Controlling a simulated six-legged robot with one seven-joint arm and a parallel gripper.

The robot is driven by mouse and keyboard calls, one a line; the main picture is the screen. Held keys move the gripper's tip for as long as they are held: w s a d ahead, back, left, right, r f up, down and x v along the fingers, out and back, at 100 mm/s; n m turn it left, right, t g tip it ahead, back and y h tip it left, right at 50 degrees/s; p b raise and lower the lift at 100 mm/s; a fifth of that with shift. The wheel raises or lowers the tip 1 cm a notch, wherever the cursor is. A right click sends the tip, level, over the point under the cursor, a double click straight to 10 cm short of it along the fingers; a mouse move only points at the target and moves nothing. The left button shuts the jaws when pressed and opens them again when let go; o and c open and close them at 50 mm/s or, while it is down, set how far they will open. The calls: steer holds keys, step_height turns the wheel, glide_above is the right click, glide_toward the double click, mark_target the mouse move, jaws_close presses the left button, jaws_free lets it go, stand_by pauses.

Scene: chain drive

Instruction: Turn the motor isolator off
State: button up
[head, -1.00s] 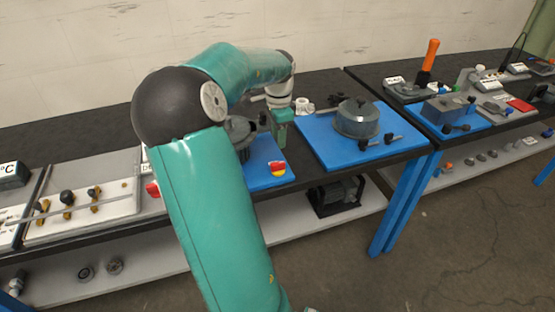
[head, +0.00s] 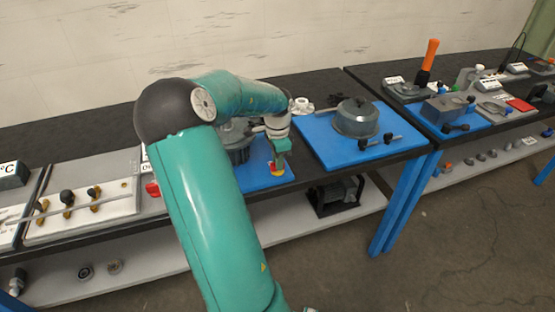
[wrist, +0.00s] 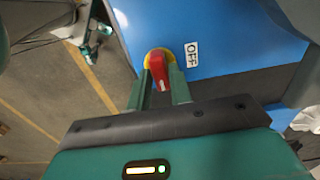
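The motor isolator is a red knob on a yellow round base. In the head view the isolator (head: 277,174) sits at the front right of a blue plate, partly hidden by my gripper (head: 280,162). In the wrist view the red knob (wrist: 159,70) shows between the two green fingers of my gripper (wrist: 161,75). Its white mark points toward the bottom of the picture, away from the white OFF label (wrist: 191,54) at its right. The fingers are apart, one on each side of the knob. Contact with it cannot be made out.
A dark grey motor housing (head: 238,135) stands behind the isolator on the blue plate (head: 255,180). To the right, another blue plate holds a round grey drum (head: 356,118). The bench front edge is close to the isolator, with open floor beyond.

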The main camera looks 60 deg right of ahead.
jaws_close()
steer(key=shift+n, duration=0.3)
steer(key=n, duration=0.7)
steer(key=shift+n, duration=0.4)
steer(key=n, duration=0.9)
steer(key=shift+n, duration=0.4)
